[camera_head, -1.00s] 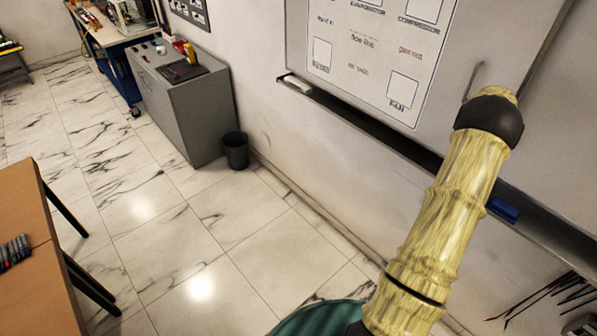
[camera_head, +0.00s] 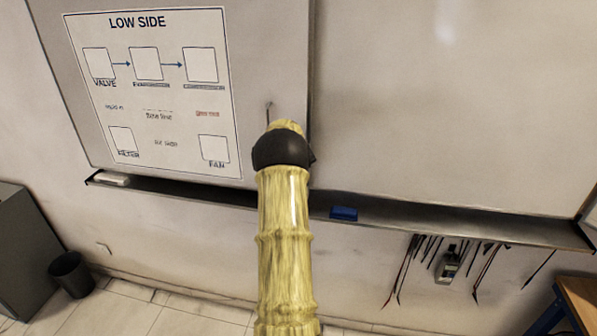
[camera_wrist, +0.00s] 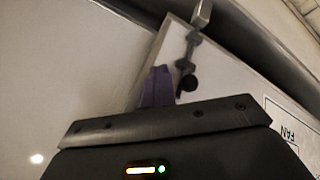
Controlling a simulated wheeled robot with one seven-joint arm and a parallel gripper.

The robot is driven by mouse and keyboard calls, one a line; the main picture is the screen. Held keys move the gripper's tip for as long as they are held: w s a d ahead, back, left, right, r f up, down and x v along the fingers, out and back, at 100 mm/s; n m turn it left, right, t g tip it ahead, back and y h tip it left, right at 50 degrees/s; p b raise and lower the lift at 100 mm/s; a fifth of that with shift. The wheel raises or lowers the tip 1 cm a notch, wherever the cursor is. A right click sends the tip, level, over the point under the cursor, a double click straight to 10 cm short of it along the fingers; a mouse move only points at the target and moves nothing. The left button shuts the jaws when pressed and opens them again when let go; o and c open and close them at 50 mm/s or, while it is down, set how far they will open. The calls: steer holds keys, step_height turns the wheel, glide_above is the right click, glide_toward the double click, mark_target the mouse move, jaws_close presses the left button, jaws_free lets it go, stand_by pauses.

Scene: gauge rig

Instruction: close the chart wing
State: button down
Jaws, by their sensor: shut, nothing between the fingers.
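The chart wing (camera_head: 225,90) is a pale panel at the left of the head view, with a LOW SIDE chart on it. Its right edge meets the whiteboard (camera_head: 450,110). A thin handle (camera_head: 268,112) shows near that edge, just above my arm. In the wrist view the wing (camera_wrist: 235,85) is seen at a slant, with the handle (camera_wrist: 191,48) on it. My gripper (camera_wrist: 157,85) has its purple fingers together, close beside the handle and empty. Whether the fingers touch the wing I cannot tell. In the head view my arm hides the gripper.
A dark tray ledge (camera_head: 420,228) runs below the boards, with a white eraser (camera_head: 110,179) and a blue eraser (camera_head: 344,213). Probes and a meter (camera_head: 448,265) hang below it. A grey cabinet (camera_head: 25,255) and black bin (camera_head: 72,274) stand at left.

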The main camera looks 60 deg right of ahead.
steer(key=s+a+r+b, duration=0.6)
steer(key=s+r, duration=0.1)
steer(key=r, duration=0.1)
steer(key=shift+a+b, duration=0.2)
steer(key=shift+b, duration=0.15)
steer(key=shift+w, duration=0.15)
stand_by(0.4)
